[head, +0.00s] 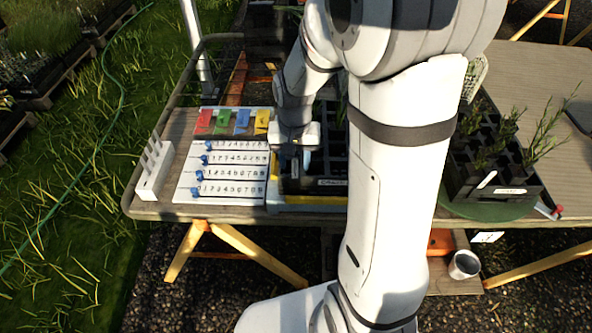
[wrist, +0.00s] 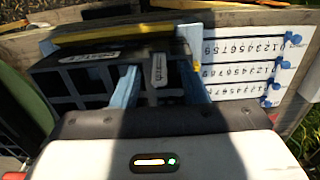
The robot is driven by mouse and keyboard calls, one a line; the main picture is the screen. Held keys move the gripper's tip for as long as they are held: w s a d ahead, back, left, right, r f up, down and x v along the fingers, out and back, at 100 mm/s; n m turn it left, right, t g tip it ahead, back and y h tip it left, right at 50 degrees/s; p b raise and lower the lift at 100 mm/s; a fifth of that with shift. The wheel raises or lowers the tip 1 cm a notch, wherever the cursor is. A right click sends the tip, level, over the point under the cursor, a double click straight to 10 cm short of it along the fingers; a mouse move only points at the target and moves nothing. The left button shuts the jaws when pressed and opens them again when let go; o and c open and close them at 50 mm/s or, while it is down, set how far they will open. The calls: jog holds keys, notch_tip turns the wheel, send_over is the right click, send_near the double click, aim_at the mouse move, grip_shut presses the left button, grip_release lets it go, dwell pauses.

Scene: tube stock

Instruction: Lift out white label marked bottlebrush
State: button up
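My gripper (wrist: 160,84) is open, its two pale blue fingers apart over the black cell tray (wrist: 60,83). A narrow whitish label (wrist: 159,68) with dark writing stands between the fingers, with a gap on each side; its writing is too small to read. In the head view my gripper (head: 296,161) is low over the left part of the tray (head: 300,185), and my arm hides much of it. The label between the fingers cannot be made out there.
A white numbered board (head: 222,180) with blue knobs and coloured cards lies left of the tray. A white slotted rack (head: 153,170) stands at the table's left edge. Another black tray (head: 490,165) with seedlings and a white label (head: 487,180) stands right. A cup (head: 464,265) sits lower.

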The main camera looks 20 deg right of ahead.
aim_at(295, 175)
notch_tip(295, 175, down, 2)
jog(key=shift+f, duration=0.1)
grip_shut()
dwell(0.5)
